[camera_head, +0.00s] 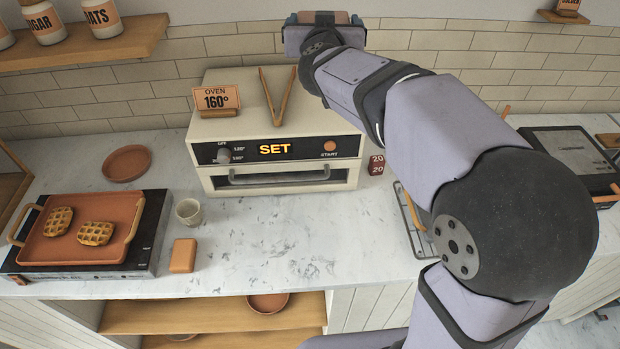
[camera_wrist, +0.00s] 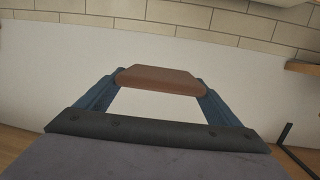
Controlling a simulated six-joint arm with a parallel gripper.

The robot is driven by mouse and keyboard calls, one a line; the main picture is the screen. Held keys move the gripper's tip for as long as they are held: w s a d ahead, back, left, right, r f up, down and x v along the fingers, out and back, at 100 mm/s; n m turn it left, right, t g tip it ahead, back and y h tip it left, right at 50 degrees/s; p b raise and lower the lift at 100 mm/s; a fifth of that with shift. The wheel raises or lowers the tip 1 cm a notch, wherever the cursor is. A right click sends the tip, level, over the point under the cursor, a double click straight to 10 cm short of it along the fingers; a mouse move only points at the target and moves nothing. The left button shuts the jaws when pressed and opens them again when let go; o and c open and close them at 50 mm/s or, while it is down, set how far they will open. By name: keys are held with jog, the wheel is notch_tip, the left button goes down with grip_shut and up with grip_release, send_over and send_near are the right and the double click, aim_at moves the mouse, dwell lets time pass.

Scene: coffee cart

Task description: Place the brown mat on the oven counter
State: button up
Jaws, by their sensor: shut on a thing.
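My gripper (camera_head: 323,30) is raised high at the top middle of the head view, above and behind the oven. Its two blue fingers are shut on a flat brown slab (camera_wrist: 158,79), which looks like the brown mat. The slab is held clear of every surface, and only part of it shows in the head view. The oven counter (camera_head: 285,235) is a pale marble top. The oven (camera_head: 277,150) stands on it against the tiled wall, its display reading SET.
Left on the counter are a hot plate with a tray (camera_head: 88,215) of waffles, a cup (camera_head: 189,211), a round brown dish (camera_head: 127,163) and a small brown block (camera_head: 183,255). Tongs (camera_head: 278,97) and a sign (camera_head: 216,98) are on the oven. The counter before the oven is clear.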

jog(key=s+r+m+h, duration=0.1)
jog(key=s+r+h, duration=0.1)
jog(key=s, duration=0.2)
jog(key=m+g+h+b, duration=0.2)
jog(key=m+g+h, duration=0.3)
jog(key=m+h, duration=0.25)
send_over(357, 243)
notch_tip(357, 243, down, 34)
jog(key=shift+h, duration=0.45)
jog(key=shift+f, duration=3.8)
jog(key=shift+f, duration=0.1)
jog(key=shift+f, duration=1.75)
jog(key=shift+f, duration=0.15)
